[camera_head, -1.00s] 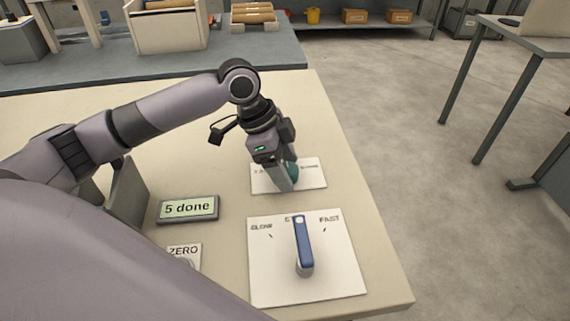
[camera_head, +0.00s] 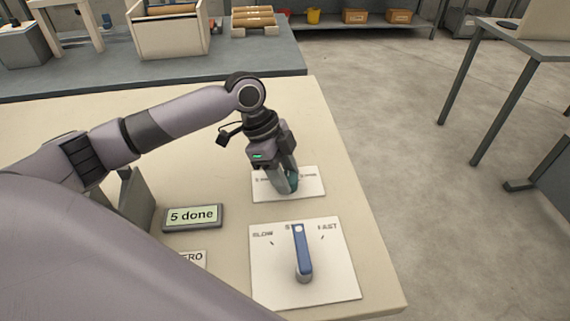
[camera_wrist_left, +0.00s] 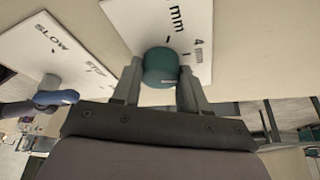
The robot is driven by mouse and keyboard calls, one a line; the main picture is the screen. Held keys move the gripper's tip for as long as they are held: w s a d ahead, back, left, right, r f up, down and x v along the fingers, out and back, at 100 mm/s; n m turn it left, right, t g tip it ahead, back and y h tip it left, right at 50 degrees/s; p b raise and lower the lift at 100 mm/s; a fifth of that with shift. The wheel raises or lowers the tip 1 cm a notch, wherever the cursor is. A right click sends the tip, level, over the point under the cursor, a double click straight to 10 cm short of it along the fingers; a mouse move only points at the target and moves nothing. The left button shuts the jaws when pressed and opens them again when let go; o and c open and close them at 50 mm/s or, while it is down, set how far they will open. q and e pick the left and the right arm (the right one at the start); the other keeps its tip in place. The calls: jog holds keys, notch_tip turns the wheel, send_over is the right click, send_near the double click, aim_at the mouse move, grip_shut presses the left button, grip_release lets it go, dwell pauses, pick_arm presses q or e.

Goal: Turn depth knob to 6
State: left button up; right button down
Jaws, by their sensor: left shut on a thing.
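The depth knob (camera_wrist_left: 160,66) is a round teal knob on a white plate (camera_wrist_left: 203,50) marked "mm" and "4". In the left wrist view my left gripper (camera_wrist_left: 160,80) has a finger on each side of it and is shut on it. In the head view the left gripper (camera_head: 287,188) points down onto the plate (camera_head: 315,183) and hides most of the teal knob (camera_head: 293,180). A light mark shows on the knob's lower rim in the wrist view; the number it points to cannot be read. My right gripper is not in view.
A blue lever (camera_head: 303,253) stands on a SLOW/FAST plate (camera_head: 345,262) just in front of the gripper. The bench's right edge is close by.

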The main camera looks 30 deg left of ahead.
pick_arm(q)
jog(key=shift+r+m+g+p, duration=0.25)
jog(key=shift+m+g+p, duration=0.15)
jog(key=shift+m+p, duration=0.45)
jog(key=shift+w+d+f+m+g+p, duration=0.15)
jog(key=shift+m+g+p, duration=0.25)
jog(key=shift+m, duration=0.55)
jog(key=m+g, duration=0.1)
jog(key=m, duration=0.1)
jog(key=shift+m+p, duration=0.3)
jog(key=shift+w+m+g+y, duration=0.15)
jog(key=shift+m+g+y, duration=0.35)
jog(key=shift+m, duration=1)
jog(key=o, duration=1.1)
jog(key=shift+c, duration=0.2)
jog(key=shift+f, duration=0.1)
